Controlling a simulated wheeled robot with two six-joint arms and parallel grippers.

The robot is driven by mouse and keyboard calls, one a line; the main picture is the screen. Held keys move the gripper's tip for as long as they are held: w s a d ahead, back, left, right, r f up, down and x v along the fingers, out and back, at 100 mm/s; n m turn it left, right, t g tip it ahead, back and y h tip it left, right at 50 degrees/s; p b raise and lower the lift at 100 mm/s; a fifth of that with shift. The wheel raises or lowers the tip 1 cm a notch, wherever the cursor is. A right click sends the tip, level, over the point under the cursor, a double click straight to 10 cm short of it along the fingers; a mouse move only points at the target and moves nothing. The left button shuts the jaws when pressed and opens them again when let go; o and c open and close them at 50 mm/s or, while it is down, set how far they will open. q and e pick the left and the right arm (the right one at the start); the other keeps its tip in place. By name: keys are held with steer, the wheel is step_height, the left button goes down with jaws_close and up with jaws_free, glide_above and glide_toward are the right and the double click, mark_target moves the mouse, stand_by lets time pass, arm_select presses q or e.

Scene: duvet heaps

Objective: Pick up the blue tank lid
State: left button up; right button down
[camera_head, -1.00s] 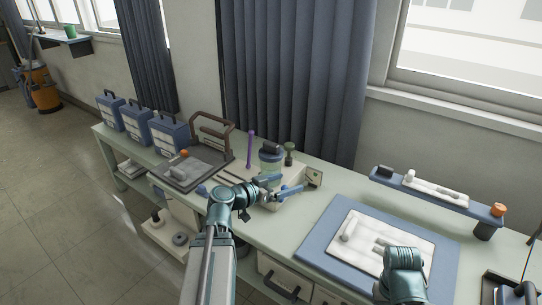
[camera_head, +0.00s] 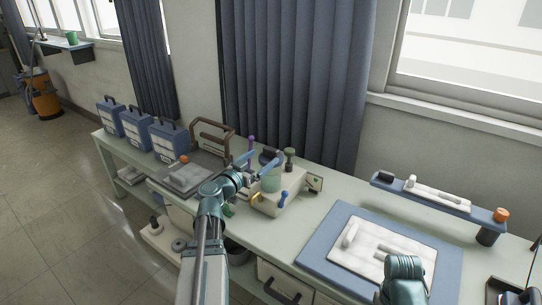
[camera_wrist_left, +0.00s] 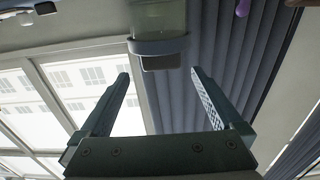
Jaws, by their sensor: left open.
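The blue tank lid (camera_head: 269,157) sits on a greenish clear tank (camera_head: 270,182) on the bench, partly hidden by my left gripper in the head view. In the left wrist view, which shows the scene upside down, the lid (camera_wrist_left: 158,46) is a blue band with a dark knob (camera_wrist_left: 161,63). My left gripper (camera_head: 260,163) is open and empty at lid height. In the wrist view, its fingers (camera_wrist_left: 157,80) stand apart, one on each side of the knob's line, with the knob beyond the tips. My right gripper does not show; only part of that arm is visible.
The tank stands on a cream block (camera_head: 290,205) with blue and orange handles. A purple rod (camera_head: 252,143) and a green-topped post (camera_head: 290,158) stand close by. A blue mat (camera_head: 322,240) lies right.

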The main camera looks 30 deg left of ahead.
mark_target(269, 151)
arm_select(q)
steer(key=shift+w, duration=0.55)
steer(key=w, duration=0.5)
steer(key=shift+w+d, duration=0.15)
steer(key=c, duration=1.3)
